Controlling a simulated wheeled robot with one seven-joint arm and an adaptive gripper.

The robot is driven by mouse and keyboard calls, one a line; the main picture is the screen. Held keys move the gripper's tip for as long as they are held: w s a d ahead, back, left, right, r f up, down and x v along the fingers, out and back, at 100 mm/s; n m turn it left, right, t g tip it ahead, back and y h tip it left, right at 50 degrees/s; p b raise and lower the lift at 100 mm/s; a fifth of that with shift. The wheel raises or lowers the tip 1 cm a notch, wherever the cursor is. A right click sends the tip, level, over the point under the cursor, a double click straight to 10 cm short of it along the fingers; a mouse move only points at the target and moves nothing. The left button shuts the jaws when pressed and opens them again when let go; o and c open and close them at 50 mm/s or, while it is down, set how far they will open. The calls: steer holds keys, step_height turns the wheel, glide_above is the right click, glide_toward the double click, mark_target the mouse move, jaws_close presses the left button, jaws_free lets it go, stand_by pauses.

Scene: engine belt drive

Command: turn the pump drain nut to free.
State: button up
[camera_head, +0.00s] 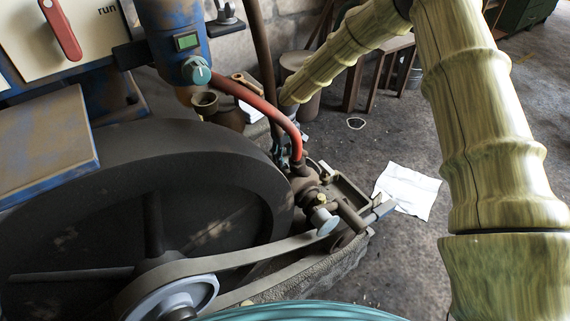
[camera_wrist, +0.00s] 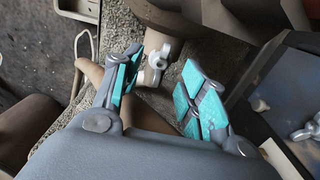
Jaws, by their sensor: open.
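A pale metal wing-shaped nut (camera_wrist: 157,56), which I take for the pump drain nut, sits on the end of a brown pipe stub (camera_wrist: 158,14) in the wrist view. My gripper (camera_wrist: 163,72) is open, with teal pads on both fingers. The nut lies between the fingertips, closer to the left one, and I see a gap to the right one. I cannot tell whether the left pad touches it. In the head view the pump (camera_head: 308,188) stands at the end of the red hose (camera_head: 270,108); my gripper there is mostly hidden behind the hose and pump.
A large dark flywheel (camera_head: 225,150) and a belt (camera_head: 240,258) fill the left of the head view. A white sheet (camera_head: 407,190) lies on the floor. A loose wing nut (camera_wrist: 304,132) lies in a dark tray (camera_wrist: 262,75) at right in the wrist view.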

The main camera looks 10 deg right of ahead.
mark_target(285, 164)
steer(key=shift+f+b, duration=0.35)
steer(key=shift+f, duration=1.4)
jaws_close()
